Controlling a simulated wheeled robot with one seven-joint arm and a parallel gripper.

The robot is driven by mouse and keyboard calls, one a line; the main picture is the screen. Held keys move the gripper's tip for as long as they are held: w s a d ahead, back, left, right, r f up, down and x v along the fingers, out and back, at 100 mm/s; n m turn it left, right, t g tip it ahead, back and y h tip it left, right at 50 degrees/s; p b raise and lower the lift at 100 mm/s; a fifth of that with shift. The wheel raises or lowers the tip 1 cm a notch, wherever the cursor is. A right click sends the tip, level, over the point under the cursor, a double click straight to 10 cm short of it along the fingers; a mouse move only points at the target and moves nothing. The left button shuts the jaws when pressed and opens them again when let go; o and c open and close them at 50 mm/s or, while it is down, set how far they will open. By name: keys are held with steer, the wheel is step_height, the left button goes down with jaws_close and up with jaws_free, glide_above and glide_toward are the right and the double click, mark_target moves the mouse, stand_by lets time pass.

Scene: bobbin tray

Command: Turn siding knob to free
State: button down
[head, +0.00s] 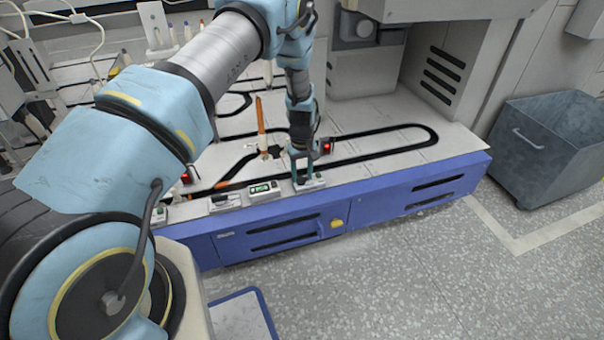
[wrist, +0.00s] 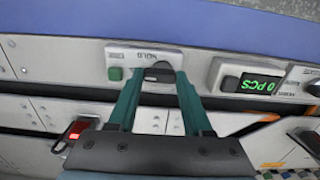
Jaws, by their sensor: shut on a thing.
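The siding knob (wrist: 158,71) is a dark knob on a small pale panel (wrist: 195,54), seen at the top middle of the wrist view. A short label sits above it, upside down in this view and too small to read surely. My gripper (wrist: 160,76) has its two green fingers on either side of the knob and is shut on it. In the head view my gripper (head: 305,176) points down onto the panel (head: 318,184) at the front edge of the bench. The knob is hidden there behind the fingers, and its exact setting is hard to tell.
A green button (wrist: 115,74) is beside the knob. A counter box (wrist: 230,83) reading 0 PCS stands nearby, also in the head view (head: 264,196). An orange-topped bobbin (head: 261,117) stands behind, near a red-lit sensor (head: 327,146). A grey bin (head: 548,150) is right.

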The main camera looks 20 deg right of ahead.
mark_target(302, 176)
stand_by(0.4)
steer(key=shift+c, duration=1.6)
jaws_free()
steer(key=shift+r, duration=0.1)
step_height(302, 176, up, 11)
steer(key=p, duration=0.1)
steer(key=shift+f, duration=0.2)
